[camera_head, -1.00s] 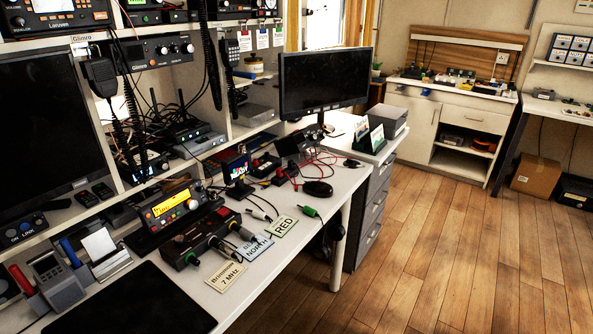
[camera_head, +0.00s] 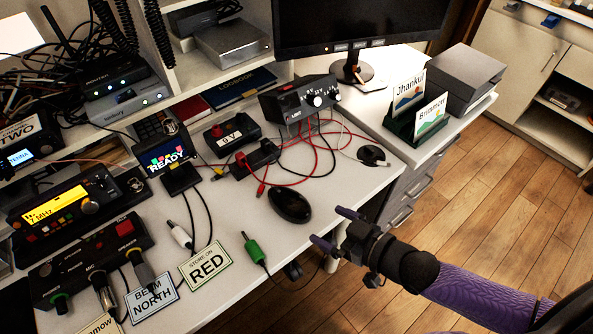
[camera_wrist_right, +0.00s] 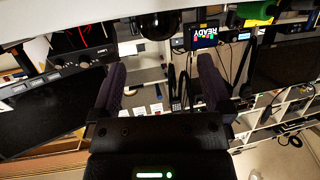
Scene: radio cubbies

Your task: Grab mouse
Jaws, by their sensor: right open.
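The black computer mouse (camera_head: 290,204) lies on the white desktop near its front edge in the head view. In the right wrist view, which looks upside down, it appears as a dark rounded shape (camera_wrist_right: 158,25) at the top, ahead of and between the fingers. My right gripper (camera_head: 336,229) comes in from the right, just beyond the desk's front edge. Its purple fingers are spread with nothing between them, and a small gap separates them from the mouse. The fingers also show apart in the wrist view (camera_wrist_right: 163,85). My left gripper is not in view.
A card holder (camera_head: 417,118) stands on the drawer unit at right. The desk around the mouse is mostly clear.

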